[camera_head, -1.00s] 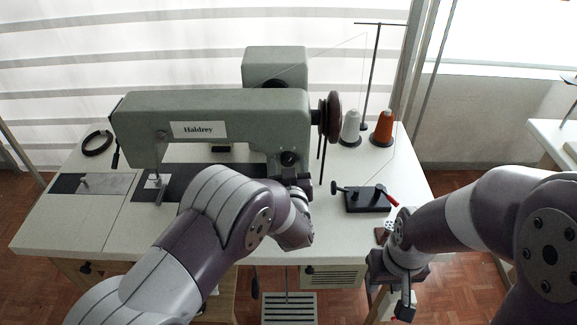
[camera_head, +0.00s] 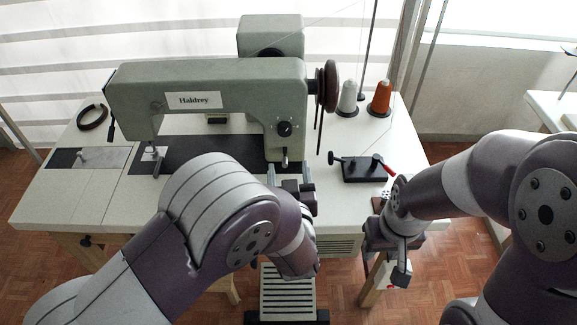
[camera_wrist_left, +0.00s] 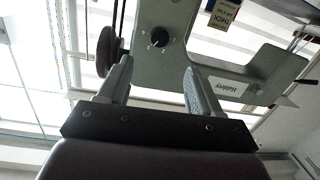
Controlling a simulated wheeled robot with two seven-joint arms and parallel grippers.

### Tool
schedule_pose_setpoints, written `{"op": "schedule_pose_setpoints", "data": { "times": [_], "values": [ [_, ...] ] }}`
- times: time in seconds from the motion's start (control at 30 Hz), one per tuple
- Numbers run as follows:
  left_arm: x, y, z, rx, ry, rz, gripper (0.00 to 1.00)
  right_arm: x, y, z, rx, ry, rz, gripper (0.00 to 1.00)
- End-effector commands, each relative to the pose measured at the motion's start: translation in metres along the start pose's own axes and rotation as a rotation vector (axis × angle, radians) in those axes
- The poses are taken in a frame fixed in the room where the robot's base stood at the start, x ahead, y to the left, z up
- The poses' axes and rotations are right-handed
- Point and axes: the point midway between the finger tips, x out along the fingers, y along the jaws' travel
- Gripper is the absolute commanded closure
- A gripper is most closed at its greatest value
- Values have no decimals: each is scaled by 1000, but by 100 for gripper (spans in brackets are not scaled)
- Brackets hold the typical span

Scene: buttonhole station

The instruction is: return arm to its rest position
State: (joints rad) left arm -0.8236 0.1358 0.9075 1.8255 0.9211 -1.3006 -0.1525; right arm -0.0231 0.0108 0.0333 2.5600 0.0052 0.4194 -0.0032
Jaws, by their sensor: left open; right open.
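My left gripper (camera_head: 291,181) is in front of the sewing machine's right end, below its dial, with its arm reaching in from the lower left. In the left wrist view its two fingers (camera_wrist_left: 158,88) stand wide apart with nothing between them. The grey-green sewing machine (camera_head: 215,88) stands on the white table, and it also shows beyond the fingers in the left wrist view (camera_wrist_left: 158,62). My right gripper (camera_head: 401,262) hangs pointing down at the table's front right edge. Its fingers are small and partly hidden by its wrist, and I see nothing held in it.
A black block with a red-tipped lever (camera_head: 362,168) lies on the white table (camera_head: 60,215) between the grippers. A white spool (camera_head: 347,98) and an orange spool (camera_head: 379,97) stand behind it. A slotted pedal (camera_head: 287,295) is on the floor below.

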Motion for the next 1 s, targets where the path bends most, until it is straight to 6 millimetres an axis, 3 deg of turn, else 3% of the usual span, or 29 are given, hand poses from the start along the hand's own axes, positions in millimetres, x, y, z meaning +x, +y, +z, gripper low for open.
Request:
{"op": "schedule_pose_setpoints", "data": {
  "times": [0.33,0.37,0.47,0.5,0.57,0.67,0.8,0.9,1.0],
  "values": [
    [0,1,4,-6,-18,3,36,0,0,0,0,0,0,57],
    [0,2,9,-8,-46,11,36,0,0,0,0,0,0,57],
    [-12,17,55,18,-271,112,36,0,0,0,0,0,0,57],
    [-27,26,76,43,-412,182,36,-1,0,0,0,0,0,57],
    [-52,27,89,87,-648,269,36,-11,0,-1,0,0,0,57],
    [-101,-19,70,176,-1035,314,36,-39,0,-5,0,0,0,57],
    [-157,-117,7,255,-1376,221,36,-73,0,-9,0,1,0,57],
    [-168,-164,-34,226,-1417,125,36,-92,0,-11,0,0,0,57],
    [-158,-186,-58,149,-1363,51,36,-99,0,-12,0,0,0,57]
  ]
}}
